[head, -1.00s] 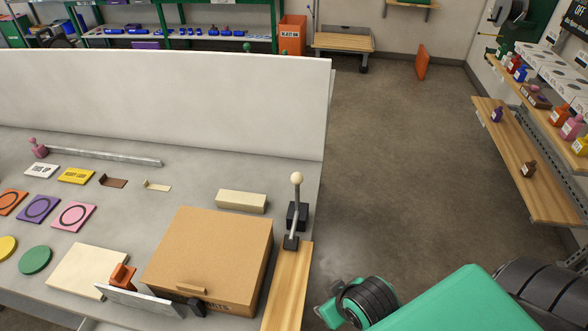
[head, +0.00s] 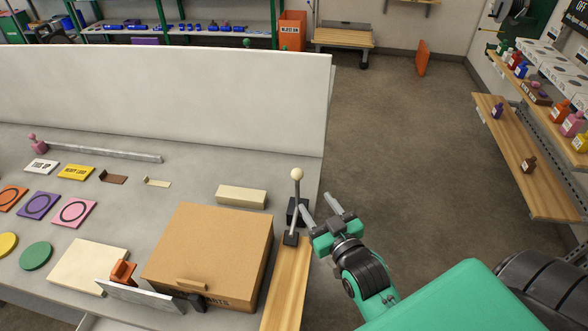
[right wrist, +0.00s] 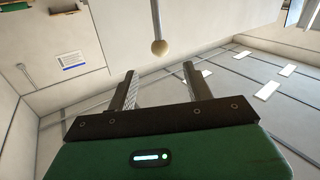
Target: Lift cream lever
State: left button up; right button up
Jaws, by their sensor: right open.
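The cream lever has a round cream knob (head: 297,174) on a thin grey rod, upright on a dark base (head: 291,239) at the right edge of the bench. In the right wrist view the knob (right wrist: 160,46) hangs beyond the fingertips, between their lines. My right gripper (head: 320,205) is open and empty, just right of the lever and lower than the knob. Its two fingers (right wrist: 160,78) are spread apart in the right wrist view, with nothing between them. I see no contact with the lever. My left gripper is not in view.
A cardboard box (head: 225,245) stands left of the lever, with a cream block (head: 241,196) behind it. A wooden strip (head: 288,285) lies in front of the lever. A white panel (head: 170,100) backs the bench.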

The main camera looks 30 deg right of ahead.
aim_at(300, 178)
jog(key=w+p, duration=0.1)
jog(key=w, duration=0.3)
jog(key=w+p, duration=0.2)
jog(key=w, duration=0.2)
jog(key=w+p, duration=0.1)
jog(key=w, duration=0.3)
jog(key=shift+w+d+r, duration=0.2)
jog(key=shift+w+d, duration=0.05)
jog(key=shift+w+f+p, duration=0.15)
jog(key=shift+w+p, duration=0.25)
jog(key=shift+w, duration=0.25)
grip_shut()
